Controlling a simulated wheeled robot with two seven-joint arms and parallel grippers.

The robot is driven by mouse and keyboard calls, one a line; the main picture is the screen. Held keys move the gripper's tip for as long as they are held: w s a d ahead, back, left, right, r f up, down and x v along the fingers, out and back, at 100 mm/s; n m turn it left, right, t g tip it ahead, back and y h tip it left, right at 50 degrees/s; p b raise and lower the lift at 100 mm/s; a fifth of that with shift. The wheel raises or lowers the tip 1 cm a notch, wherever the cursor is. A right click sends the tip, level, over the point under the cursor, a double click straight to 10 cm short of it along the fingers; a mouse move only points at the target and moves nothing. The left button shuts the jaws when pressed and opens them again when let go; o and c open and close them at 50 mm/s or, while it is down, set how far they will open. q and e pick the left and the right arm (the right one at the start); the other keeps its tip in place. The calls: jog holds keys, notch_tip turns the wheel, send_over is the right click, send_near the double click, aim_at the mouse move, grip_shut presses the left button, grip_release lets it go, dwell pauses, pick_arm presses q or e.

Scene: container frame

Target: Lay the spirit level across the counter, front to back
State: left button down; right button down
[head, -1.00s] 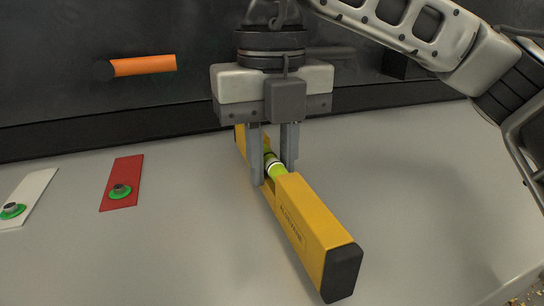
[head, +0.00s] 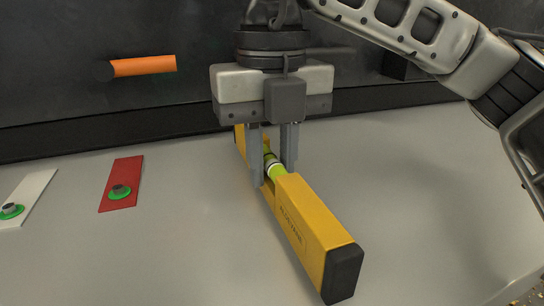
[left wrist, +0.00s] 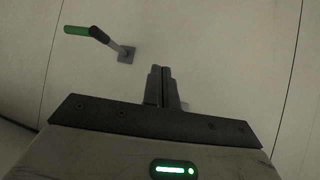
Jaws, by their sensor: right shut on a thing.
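The spirit level (head: 310,225) is a yellow bar with a black end cap and a green vial, seen in the head view. It runs from the back of the grey counter (head: 420,190) towards the front, slanting to the right. My right gripper (head: 273,178) points down and is shut on the level near its vial, one finger on each side. I cannot tell whether the level's underside touches the counter. Part of its far end is hidden behind the gripper. My left gripper (left wrist: 162,90) shows in the left wrist view, its fingers together and empty, away from the level.
A red plate (head: 122,180) and a white plate (head: 28,195), each with a green-ringed knob, lie left of the level. An orange handle (head: 143,66) juts from the dark back wall. The counter right of the level is clear. A green-tipped lever (left wrist: 98,36) shows in the left wrist view.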

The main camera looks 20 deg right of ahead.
pick_arm(q)
jog(key=shift+f, duration=0.15)
pick_arm(e)
jog(key=shift+f, duration=0.2)
pick_arm(q)
jog(key=shift+s+f+b, duration=0.1)
jog(key=shift+f+b, duration=0.15)
jog(key=shift+b, duration=0.15)
pick_arm(e)
jog(key=shift+f, duration=0.25)
pick_arm(q)
jog(key=shift+f, duration=0.1)
pick_arm(e)
jog(key=shift+f, duration=0.2)
jog(key=c, duration=1.1)
grip_release()
jog(key=shift+c, duration=0.2)
pick_arm(q)
notch_tip(320, 180, up, 2)
jog(key=p, duration=0.3)
jog(key=shift+a, duration=0.1)
pick_arm(e)
notch_tip(320, 180, up, 16)
